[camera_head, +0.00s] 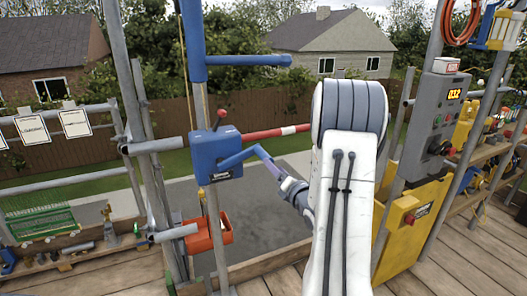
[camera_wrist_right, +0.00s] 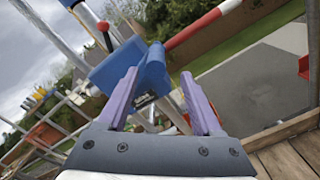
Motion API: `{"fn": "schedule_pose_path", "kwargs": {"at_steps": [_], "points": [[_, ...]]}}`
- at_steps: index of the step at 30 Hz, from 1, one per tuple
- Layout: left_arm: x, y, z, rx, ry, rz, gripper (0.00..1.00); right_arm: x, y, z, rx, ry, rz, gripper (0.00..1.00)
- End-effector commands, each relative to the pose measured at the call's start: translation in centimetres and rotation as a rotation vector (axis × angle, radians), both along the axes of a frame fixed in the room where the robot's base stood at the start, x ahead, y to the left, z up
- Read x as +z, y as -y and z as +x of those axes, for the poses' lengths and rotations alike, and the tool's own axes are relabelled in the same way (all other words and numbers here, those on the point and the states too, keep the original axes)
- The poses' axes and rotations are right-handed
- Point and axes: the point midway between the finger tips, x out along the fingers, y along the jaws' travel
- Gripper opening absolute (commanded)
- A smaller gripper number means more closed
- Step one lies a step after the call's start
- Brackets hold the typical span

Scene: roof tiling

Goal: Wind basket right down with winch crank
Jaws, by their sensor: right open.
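The blue winch box (camera_head: 214,153) is fixed to a steel pole in the head view, with a red-knobbed lever (camera_head: 221,114) on top. Its blue crank (camera_head: 237,159) sticks out to the right. My right gripper (camera_head: 262,154) is at the crank's outer end, with purple fingers apart. In the right wrist view the crank (camera_wrist_right: 152,72) lies between the fingers of my right gripper (camera_wrist_right: 158,76); I cannot tell whether they touch it. An orange-red basket (camera_head: 207,233) hangs low beside the pole, below the winch. My left gripper is not in view.
A red-and-white bar (camera_head: 270,133) runs behind the crank. A grey control box (camera_head: 437,115) with a lit display stands right, above a yellow cabinet (camera_head: 410,225). A green wire basket (camera_head: 40,220) is at left. Scaffold poles frame the plank deck (camera_head: 465,265).

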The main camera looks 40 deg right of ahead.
Motion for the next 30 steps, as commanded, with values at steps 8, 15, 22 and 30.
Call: {"fn": "schedule_pose_path", "kwargs": {"at_steps": [8,15,22,30], "points": [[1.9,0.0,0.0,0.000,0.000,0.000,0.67,0.2,1.0,5.2,0.003,-0.002,0.003,0.67],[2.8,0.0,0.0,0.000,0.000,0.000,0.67,0.1,1.8,8.4,0.003,-0.002,0.005,0.67],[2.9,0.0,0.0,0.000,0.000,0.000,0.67,-0.1,2.0,9.1,0.000,-0.002,0.006,0.67],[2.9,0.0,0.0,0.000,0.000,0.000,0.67,-0.1,2.1,9.1,0.000,-0.002,0.006,0.28]]}}
